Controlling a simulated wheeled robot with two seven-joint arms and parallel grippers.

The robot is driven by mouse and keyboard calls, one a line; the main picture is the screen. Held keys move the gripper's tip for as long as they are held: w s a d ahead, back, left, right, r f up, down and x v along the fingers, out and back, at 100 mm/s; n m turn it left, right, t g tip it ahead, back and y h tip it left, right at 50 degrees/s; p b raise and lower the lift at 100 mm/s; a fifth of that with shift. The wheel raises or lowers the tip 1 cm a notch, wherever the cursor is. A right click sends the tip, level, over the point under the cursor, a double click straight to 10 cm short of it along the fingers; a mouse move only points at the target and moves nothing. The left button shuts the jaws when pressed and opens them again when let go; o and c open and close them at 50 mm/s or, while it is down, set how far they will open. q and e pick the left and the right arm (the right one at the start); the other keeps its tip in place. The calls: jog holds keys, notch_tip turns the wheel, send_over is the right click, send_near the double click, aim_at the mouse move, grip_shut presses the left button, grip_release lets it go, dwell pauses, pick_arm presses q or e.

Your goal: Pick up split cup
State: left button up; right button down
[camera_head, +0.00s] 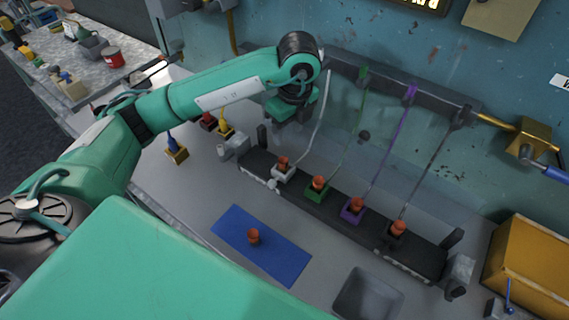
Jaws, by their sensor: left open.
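A small orange-brown cup (254,236) stands on a blue mat (285,262) on the bench. More cups of that colour sit in a black rack: one in a white holder (283,164), one in a green holder (318,183), one in a purple holder (356,205) and one in a dark holder (397,228). A split is too small to make out on any of them. My left gripper (290,112) is open and empty at the back, near the rack's left end and well apart from the cup on the mat. My right gripper is out of view.
White, green, purple and grey tubes run from a wall rail (395,85) to the holders. A grey tray (367,295) is at the front, a yellow box (530,265) at the right. Small yellow-based items (177,154) stand at the left. The bench around the mat is mostly clear.

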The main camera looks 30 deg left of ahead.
pick_arm(q)
send_over(284, 161)
jog(key=f, duration=0.7)
jog(key=shift+s+d+f+p, duration=0.1)
jog(key=shift+d+f+p, duration=0.15)
jog(key=shift+f+p, duration=0.1)
jog(key=f+p, duration=0.1)
jog(key=f, duration=0.2)
jog(key=f+p, duration=0.1)
jog(key=shift+a+f+p, duration=0.25)
jog(key=shift+a+p, duration=0.05)
jog(key=shift+f, duration=0.35)
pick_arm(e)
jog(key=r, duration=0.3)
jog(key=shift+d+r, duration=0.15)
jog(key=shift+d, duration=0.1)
pick_arm(q)
jog(key=shift+c, duration=0.4)
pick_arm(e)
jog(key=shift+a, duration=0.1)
pick_arm(q)
jog(key=c, duration=1)
